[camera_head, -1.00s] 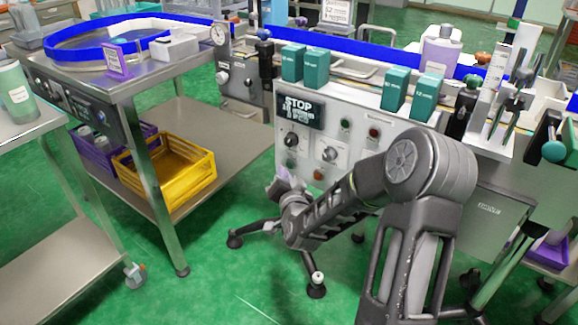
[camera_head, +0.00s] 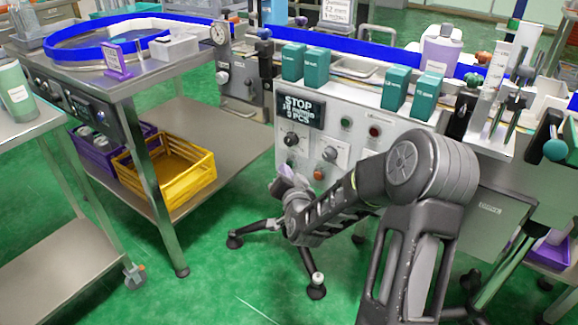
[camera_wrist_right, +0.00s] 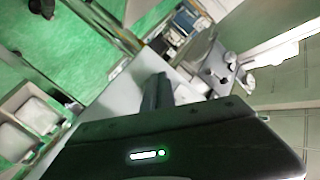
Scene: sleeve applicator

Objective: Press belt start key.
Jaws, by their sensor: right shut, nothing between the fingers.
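The control panel (camera_head: 345,180) is a pale face on the machine's front. It bears a green key (camera_head: 346,124) and a red key (camera_head: 374,132) at upper right, with a green key (camera_head: 290,163) and an orange-red key (camera_head: 318,174) lower down. I cannot read which one is the belt start key. My right gripper (camera_head: 287,176) is at the panel's lower left, just below the lower green key; I cannot tell if it touches the panel. In the right wrist view its dark fingers (camera_wrist_right: 157,94) are together and empty, against a grey surface. My left gripper is out of view.
A steel table (camera_head: 130,82) with a yellow crate (camera_head: 168,165) stands left. Tripod feet (camera_head: 316,291) rest on the green floor.

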